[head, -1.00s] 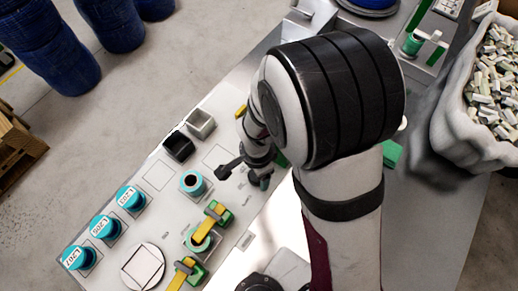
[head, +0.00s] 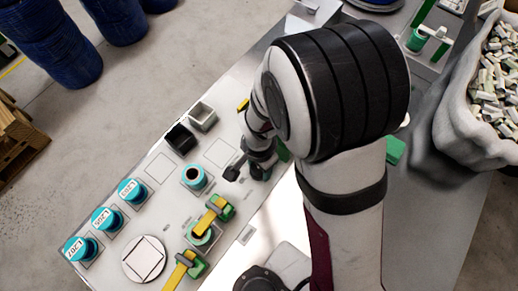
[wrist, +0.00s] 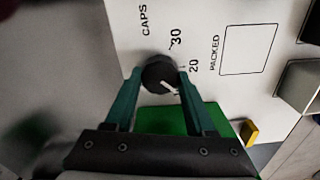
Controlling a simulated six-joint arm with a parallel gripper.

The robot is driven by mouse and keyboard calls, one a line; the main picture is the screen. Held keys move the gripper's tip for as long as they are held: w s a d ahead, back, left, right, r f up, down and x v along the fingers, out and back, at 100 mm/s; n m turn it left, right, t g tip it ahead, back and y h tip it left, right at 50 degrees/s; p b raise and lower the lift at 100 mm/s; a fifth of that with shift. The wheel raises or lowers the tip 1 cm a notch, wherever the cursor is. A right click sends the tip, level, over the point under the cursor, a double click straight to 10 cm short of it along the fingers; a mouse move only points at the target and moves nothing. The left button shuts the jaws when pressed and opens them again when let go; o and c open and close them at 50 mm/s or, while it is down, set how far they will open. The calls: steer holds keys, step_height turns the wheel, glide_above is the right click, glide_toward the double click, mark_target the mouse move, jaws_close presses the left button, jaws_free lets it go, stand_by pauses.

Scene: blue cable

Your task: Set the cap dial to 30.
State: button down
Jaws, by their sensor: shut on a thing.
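The cap dial (wrist: 160,76) is a round black knob on the pale panel, below the printed word CAPS, with the numbers 30 (wrist: 175,39) and 20 (wrist: 194,66) beside it. Its white pointer mark slants to the lower right in the wrist view, below the 20 and away from the 30. My gripper (wrist: 160,78) has its two teal fingers on either side of the knob, shut on it. In the head view my gripper (head: 259,172) is down at the panel, and the dial is hidden there.
An outlined PACKED square (wrist: 249,49) lies right of the dial. A green piece (wrist: 175,121) and a yellow block (wrist: 250,132) are near the fingers.

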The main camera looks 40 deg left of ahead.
steer(key=n, duration=0.5)
steer(key=shift+n, duration=0.3)
steer(key=n, duration=0.5)
steer(key=shift+s, duration=0.1)
steer(key=n, duration=0.5)
steer(key=shift+n, duration=2.6)
steer(key=shift+c, duration=1.2)
jaws_free()
